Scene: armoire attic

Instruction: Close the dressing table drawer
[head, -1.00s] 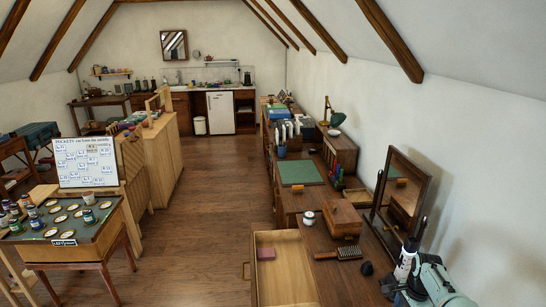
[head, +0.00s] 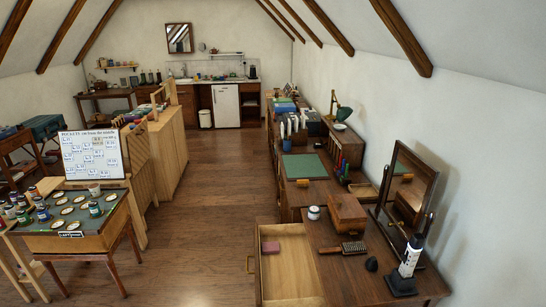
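The dressing table (head: 350,280) stands at the lower right against the wall, with a tilted mirror (head: 408,187) at its back. Its drawer (head: 290,275) is pulled open to the left, toward the aisle. The drawer has a pale wood inside and a brass-coloured handle (head: 249,264) on its front. A small pinkish block (head: 270,247) lies inside near the far end. Neither of my grippers shows in the head view now.
On the dressing table top stand a wooden box (head: 347,213), a brush (head: 342,248), a white jar (head: 314,213), a small dark object and a white-and-black bottle (head: 411,257). A paint-jar table (head: 75,235) stands at the left. The wooden floor (head: 205,230) between is clear.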

